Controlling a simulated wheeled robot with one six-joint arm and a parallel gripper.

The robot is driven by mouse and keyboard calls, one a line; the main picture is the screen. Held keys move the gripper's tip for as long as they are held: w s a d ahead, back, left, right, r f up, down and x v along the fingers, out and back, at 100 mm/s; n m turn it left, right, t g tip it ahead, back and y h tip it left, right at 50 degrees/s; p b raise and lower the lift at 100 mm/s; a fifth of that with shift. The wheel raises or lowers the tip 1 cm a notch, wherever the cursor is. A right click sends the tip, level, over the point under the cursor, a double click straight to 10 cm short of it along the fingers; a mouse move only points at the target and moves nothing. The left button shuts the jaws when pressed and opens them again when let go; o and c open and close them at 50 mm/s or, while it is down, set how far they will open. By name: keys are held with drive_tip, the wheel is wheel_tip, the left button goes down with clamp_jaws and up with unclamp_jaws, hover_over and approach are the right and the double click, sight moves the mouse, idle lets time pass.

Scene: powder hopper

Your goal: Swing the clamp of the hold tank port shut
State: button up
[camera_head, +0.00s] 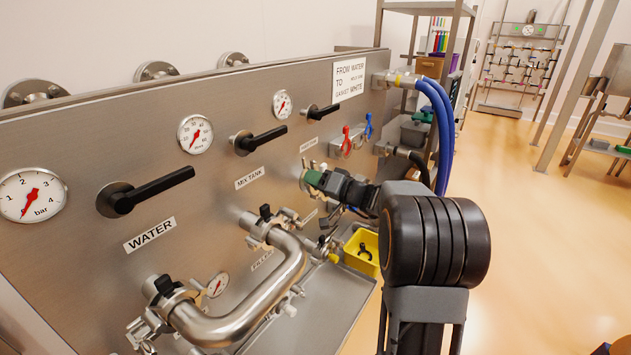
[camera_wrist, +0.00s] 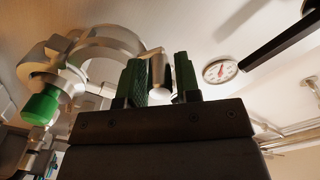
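The hold tank port (camera_head: 307,178) is on the steel panel, below a small label too blurred to read; my gripper partly hides it. My gripper (camera_head: 313,178) is at this port, its green fingertips against the metal there. In the wrist view my gripper (camera_wrist: 161,80) has its two green fingers close together, with a short metal end piece of the clamp (camera_wrist: 160,75) filling the gap between them. A curved metal ring part (camera_wrist: 105,45) and a green knob (camera_wrist: 40,105) are left of the fingers. The clamp looks open, but its hinge is hard to make out.
A bent steel pipe (camera_head: 265,296) joins two ports at lower left. Black valve handles (camera_head: 150,190) stick out of the panel. A yellow bin (camera_head: 362,250) sits on the tray below my wrist. Blue hoses (camera_head: 440,130) hang at right. The floor at right is open.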

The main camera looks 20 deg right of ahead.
drive_tip(key=c, duration=0.5)
drive_tip(key=shift+o, duration=0.2)
drive_tip(key=shift+w+d+r+b, duration=0.15)
drive_tip(key=shift+w+d+r, duration=0.15)
drive_tip(key=shift+d, duration=0.2)
drive_tip(key=shift+w+d+r+b, duration=0.15)
drive_tip(key=shift+w+d, duration=0.2)
drive_tip(key=shift+d, duration=0.15)
drive_tip(key=shift+w+d+r+b, duration=0.15)
drive_tip(key=shift+w+d+r, duration=0.15)
drive_tip(key=shift+d, duration=0.2)
drive_tip(key=shift+f, duration=0.1)
drive_tip(key=shift+w+d+b, duration=0.3)
drive_tip(key=shift+w+d, duration=0.25)
drive_tip(key=shift+d, duration=0.25)
drive_tip(key=shift+w+d+b, duration=0.3)
drive_tip(key=shift+w+d, duration=0.25)
drive_tip(key=shift+d, duration=0.25)
